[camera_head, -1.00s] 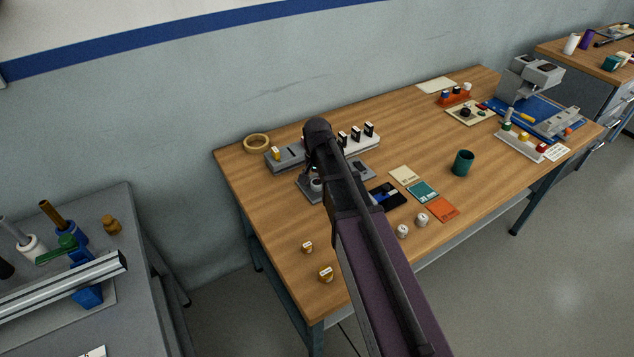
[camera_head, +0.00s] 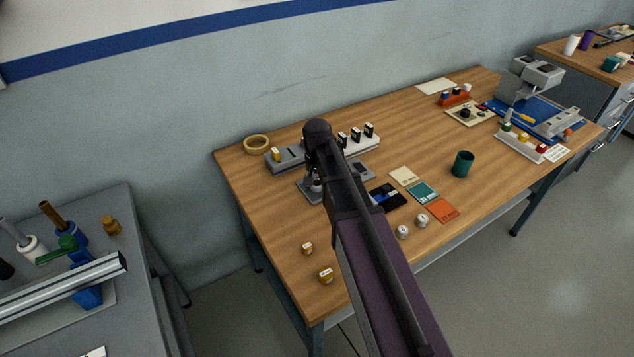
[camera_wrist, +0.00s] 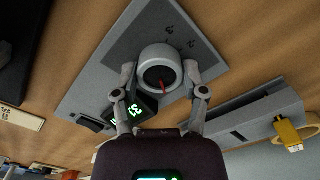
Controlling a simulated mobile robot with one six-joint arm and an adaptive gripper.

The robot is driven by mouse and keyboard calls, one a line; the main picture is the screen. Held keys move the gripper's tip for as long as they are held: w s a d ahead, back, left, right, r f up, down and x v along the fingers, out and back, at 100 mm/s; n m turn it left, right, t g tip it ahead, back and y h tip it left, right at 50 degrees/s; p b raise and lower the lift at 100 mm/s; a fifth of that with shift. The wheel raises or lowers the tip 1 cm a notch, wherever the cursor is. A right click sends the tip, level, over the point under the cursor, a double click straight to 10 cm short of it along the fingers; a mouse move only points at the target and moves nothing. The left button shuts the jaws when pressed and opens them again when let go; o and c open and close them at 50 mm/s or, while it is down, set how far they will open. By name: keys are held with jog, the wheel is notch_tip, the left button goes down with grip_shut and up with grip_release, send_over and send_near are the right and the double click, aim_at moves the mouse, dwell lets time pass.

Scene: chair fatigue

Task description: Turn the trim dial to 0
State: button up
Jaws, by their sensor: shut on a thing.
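The trim dial (camera_wrist: 158,62) is a round pale grey knob with a dark centre and a red pointer, on a grey panel. My gripper (camera_wrist: 160,70) has one finger on each side of the knob and is shut on it. The pointer aims toward the lower part of the wrist view. A small black display (camera_wrist: 134,108) with green digits sits beside the dial, partly hidden by a finger; I cannot read it surely. In the head view the grey panel (camera_head: 306,193) shows on the wooden bench, with my arm covering most of the gripper.
Behind the panel is a grey holder (camera_head: 285,160) with a yellow-tagged piece (camera_wrist: 288,132). Small jars (camera_head: 326,276), coloured cards (camera_head: 422,191) and a green cup (camera_head: 462,164) stand on the bench (camera_head: 280,225). Its front left is mostly clear.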

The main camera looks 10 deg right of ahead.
jog(key=n, duration=0.6)
dwell(0.5)
jog(key=o, duration=1.1)
jog(key=shift+o, duration=0.2)
jog(key=shift+m, duration=0.4)
